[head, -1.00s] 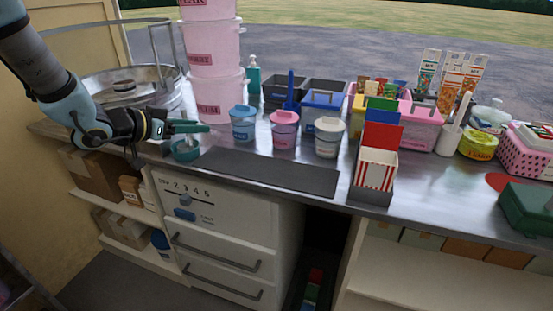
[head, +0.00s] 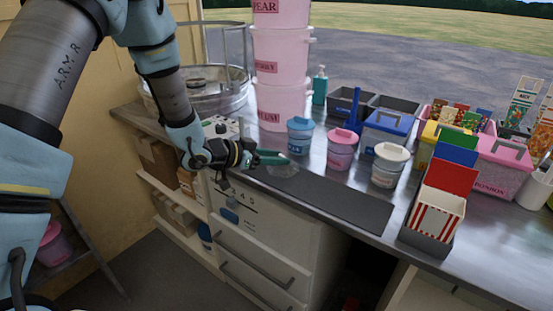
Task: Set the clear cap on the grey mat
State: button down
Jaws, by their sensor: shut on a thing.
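My gripper (head: 274,158), with green fingers, is shut on the clear cap (head: 284,171) and points to the right. The cap is a see-through, shallow round piece just below and beyond the fingertips. It appears over the left end of the grey mat (head: 345,203). I cannot tell whether it touches the mat. The mat is a long dark strip lying along the front edge of the counter, and its visible top is bare apart from the cap.
Blue (head: 300,137), pink (head: 341,150) and white-lidded (head: 389,166) tubs stand behind the mat. A red-and-white striped box (head: 437,215) stands in a grey holder to its right. Stacked pink buckets (head: 283,100) rise behind my gripper. Drawers (head: 262,245) lie below the counter edge.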

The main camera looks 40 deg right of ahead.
jog(key=shift+f, duration=0.5)
jog(key=shift+f, duration=0.25)
jog(key=shift+c, duration=2.1)
grip_release()
jog(key=shift+r, duration=0.1)
jog(key=shift+r, duration=0.2)
jog(key=shift+w+a, duration=0.1)
jog(key=shift+a, duration=0.25)
jog(key=b+v, duration=0.2)
jog(key=v, duration=0.9)
jog(key=shift+a+r, duration=0.15)
